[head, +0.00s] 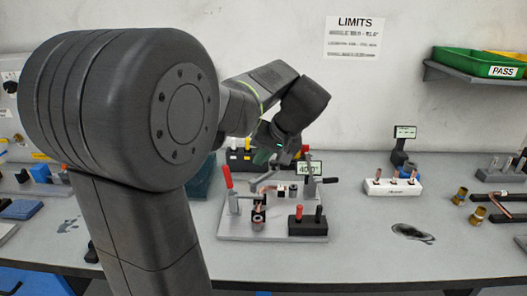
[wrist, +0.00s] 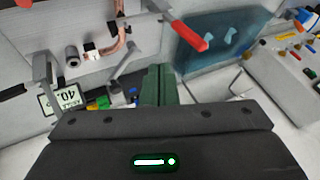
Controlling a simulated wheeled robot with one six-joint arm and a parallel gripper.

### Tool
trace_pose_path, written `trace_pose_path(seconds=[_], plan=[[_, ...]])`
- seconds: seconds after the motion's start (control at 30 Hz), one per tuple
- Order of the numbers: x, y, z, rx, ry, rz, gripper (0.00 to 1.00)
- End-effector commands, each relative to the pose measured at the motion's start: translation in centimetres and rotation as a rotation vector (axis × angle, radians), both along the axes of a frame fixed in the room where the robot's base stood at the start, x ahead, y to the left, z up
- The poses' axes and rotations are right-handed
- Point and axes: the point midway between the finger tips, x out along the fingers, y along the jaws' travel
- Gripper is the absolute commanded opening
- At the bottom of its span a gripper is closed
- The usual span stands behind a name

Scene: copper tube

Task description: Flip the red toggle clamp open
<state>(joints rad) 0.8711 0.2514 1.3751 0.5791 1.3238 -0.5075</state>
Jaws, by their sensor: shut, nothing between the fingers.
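The red toggle clamp's handle (head: 228,178) stands upright at the left of the grey fixture plate (head: 270,229). In the wrist view the red handle (wrist: 190,35) shows at the top, right of the bent copper tube (wrist: 115,42). My gripper (head: 262,157) hangs above the back of the fixture, to the right of the red handle and apart from it. In the wrist view its dark green fingers (wrist: 160,84) are together, with nothing held. The lower part of the copper tube is partly hidden among the fixture parts in the head view.
A black-handled clamp (head: 325,180) and a 40° display (head: 309,168) stand at the fixture's right and back. A white rack (head: 395,187) is farther right. The table front is clear.

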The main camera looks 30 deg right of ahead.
Motion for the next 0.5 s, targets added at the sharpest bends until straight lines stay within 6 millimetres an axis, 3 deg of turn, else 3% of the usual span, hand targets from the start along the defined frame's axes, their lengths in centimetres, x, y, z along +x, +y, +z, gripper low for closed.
trace_pose_path(seconds=[0.23, 0.5], plan=[[2.9, 1.2, -4.5, 0.003, 0.003, 0.003, 0.00], [4.5, 3.9, -4.7, 0.000, 0.001, 0.001, 0.00]])
